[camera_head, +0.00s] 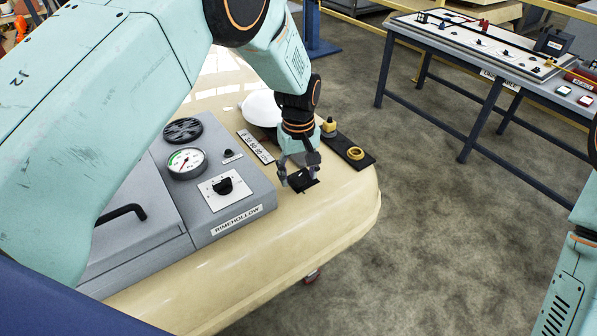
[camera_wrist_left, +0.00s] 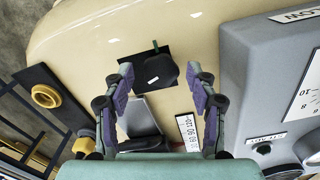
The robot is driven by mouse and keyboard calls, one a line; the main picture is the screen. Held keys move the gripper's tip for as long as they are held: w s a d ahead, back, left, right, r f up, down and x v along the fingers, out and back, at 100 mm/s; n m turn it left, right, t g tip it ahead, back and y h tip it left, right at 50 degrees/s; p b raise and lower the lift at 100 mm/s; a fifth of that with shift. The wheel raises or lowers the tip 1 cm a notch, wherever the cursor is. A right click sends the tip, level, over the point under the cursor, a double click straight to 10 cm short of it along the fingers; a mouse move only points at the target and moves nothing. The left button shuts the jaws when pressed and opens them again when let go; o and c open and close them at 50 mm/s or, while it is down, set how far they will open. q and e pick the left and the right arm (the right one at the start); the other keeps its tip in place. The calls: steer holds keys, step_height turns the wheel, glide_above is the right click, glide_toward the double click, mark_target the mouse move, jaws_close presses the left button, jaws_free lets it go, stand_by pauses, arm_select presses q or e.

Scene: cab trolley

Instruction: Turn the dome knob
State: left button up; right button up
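A black rounded knob (camera_wrist_left: 161,70) with a white mark sits on a dark square plate (camera_wrist_left: 139,64) on the cream trolley top, with a small green mark at the plate's edge. The plate shows partly behind my fingers in the head view (camera_head: 304,186). My left gripper (camera_head: 299,178) points down over this knob. In the left wrist view its fingers (camera_wrist_left: 161,74) are spread apart, one on each side of the knob; contact is not clear. A white dome (camera_head: 261,108) stands behind the gripper. My right gripper is out of view.
A grey panel with a gauge (camera_head: 187,162) and a black selector knob (camera_head: 222,186) stands left of the gripper. A number label (camera_head: 255,147) lies behind it. A dark strip with a yellow ring (camera_head: 355,153) and yellow button (camera_head: 329,125) is right. A workbench (camera_head: 480,75) stands beyond open floor.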

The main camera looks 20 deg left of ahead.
mark_target(299, 178)
arm_select(q)
steer(key=shift+s+d, duration=0.1)
step_height(299, 178, up, 12)
stand_by(0.6)
stand_by(0.4)
